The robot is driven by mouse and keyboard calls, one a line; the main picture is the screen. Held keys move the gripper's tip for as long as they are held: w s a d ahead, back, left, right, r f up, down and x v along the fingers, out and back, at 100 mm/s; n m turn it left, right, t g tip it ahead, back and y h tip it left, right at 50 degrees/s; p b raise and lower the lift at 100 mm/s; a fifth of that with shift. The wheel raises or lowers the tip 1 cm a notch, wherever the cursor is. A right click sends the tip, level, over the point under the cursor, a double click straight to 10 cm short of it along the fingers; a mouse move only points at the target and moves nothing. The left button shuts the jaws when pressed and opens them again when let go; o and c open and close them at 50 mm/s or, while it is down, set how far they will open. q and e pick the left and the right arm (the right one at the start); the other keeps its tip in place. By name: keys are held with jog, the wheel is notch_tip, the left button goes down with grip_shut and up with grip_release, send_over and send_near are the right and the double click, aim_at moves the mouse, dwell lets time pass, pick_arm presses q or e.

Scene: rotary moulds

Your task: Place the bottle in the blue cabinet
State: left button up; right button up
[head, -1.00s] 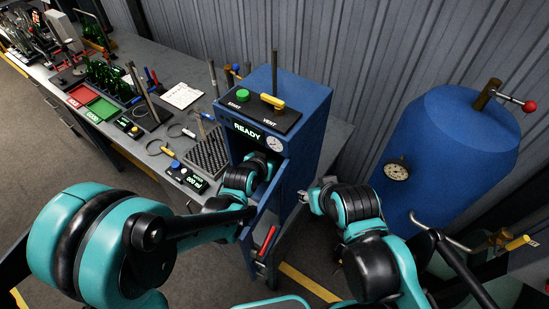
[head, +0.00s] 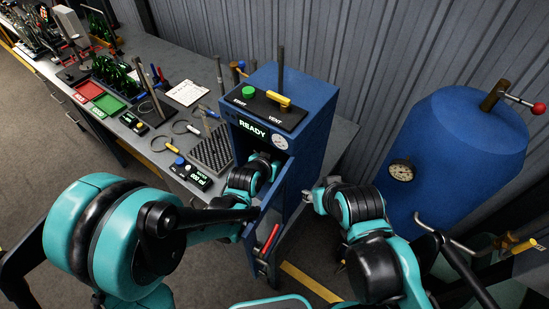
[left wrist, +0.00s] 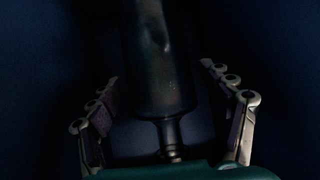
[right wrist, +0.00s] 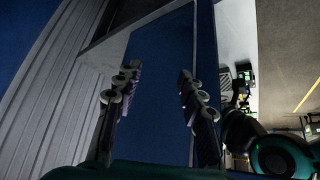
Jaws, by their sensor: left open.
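The blue cabinet (head: 308,125) stands at the bench's end with a lit READY display, its front open and a blue door with a red handle (head: 267,239) swung outward. My left arm reaches into the opening, and the left gripper is mostly hidden there in the head view. In the left wrist view, a dark bottle (left wrist: 160,70) lies between the spread fingers of my left gripper (left wrist: 161,76), its neck toward the palm, with gaps on both sides. My right gripper (right wrist: 158,73) is open and empty beside the cabinet; it shows in the head view too (head: 308,196).
A large blue tank (head: 460,140) with a gauge stands right of the cabinet. A corrugated wall runs behind.

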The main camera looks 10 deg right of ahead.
pick_arm(q)
jog(key=p+v, duration=0.2)
jog(key=v, duration=1)
jog(key=s+a+r+n+g+y, duration=0.1)
jog(key=s+a+n+y, duration=0.2)
jog(key=a, duration=0.8)
jog(key=s+a+r+n+g+y, duration=0.1)
jog(key=s+a+r+n+y, duration=0.1)
jog(key=s+a, duration=0.6)
jog(key=a+n+y, duration=0.1)
jog(key=a, duration=0.3)
jog(key=shift+s+a+r+n, duration=0.2)
jog(key=shift+a+r+n, duration=0.1)
jog(key=shift+n, duration=0.1)
jog(key=shift+f, duration=0.1)
notch_tip(320, 180, down, 13)
jog(key=b, duration=1.3)
jog(key=shift+f, duration=0.1)
